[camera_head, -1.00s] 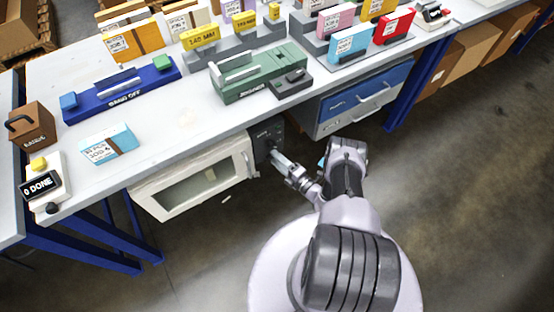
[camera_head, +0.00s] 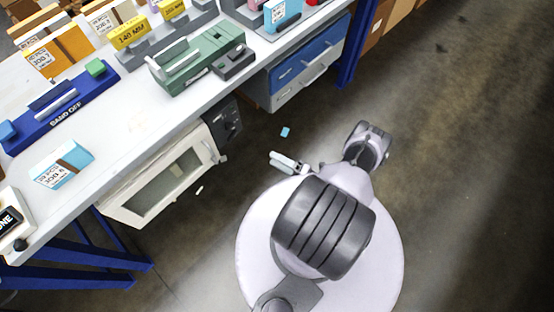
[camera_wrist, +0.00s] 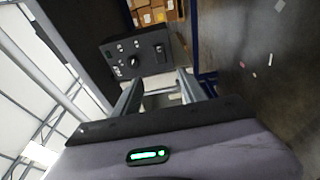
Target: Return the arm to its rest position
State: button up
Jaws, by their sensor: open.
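My gripper (camera_head: 289,162) is near my base, over the floor to the right of the bench, apart from everything in the head view. In the wrist view its two fingers (camera_wrist: 160,95) are spread with nothing between them. My arm is folded back over my round white base. In the wrist view a dark control panel (camera_wrist: 138,55) with knobs lies beyond the fingers. It also shows in the head view at the right end of the white oven-like unit (camera_head: 213,146) under the bench.
The bench (camera_head: 130,125) holds a green device (camera_head: 195,58), a blue band-off device (camera_head: 60,105) and a light-blue box (camera_head: 62,163). A blue drawer unit (camera_head: 305,70) hangs below. A small blue piece (camera_head: 285,132) and a white scrap (camera_head: 199,190) lie on the floor. Floor to the right is clear.

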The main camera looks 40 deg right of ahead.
dwell(0.3)
jog(key=w+a+r+n+g+y, duration=0.1)
jog(key=w+r+n+g+y, duration=0.35)
jog(key=r+n, duration=0.55)
jog(key=w+r+n+g+y, duration=0.3)
jog(key=w+r+n+g, duration=0.2)
jog(key=r+n, duration=0.5)
jog(key=w+a+r+n+g+h, duration=0.1)
jog(key=a+r+n+g, duration=0.2)
jog(key=r, duration=0.4)
jog(key=a+r+n+g+h, duration=0.1)
jog(key=a+r+n+g, duration=0.2)
jog(key=r, duration=0.5)
jog(key=s+a+r+n+t+h, duration=0.4)
jog(key=s+a+r+n+h, duration=0.4)
jog(key=s+a+r+n, duration=0.7)
notch_tip(320, 180, up, 4)
jog(key=s+n, duration=0.1)
jog(key=n, duration=0.4)
jog(key=shift+s+a+n, duration=0.15)
jog(key=shift+a+n, duration=0.25)
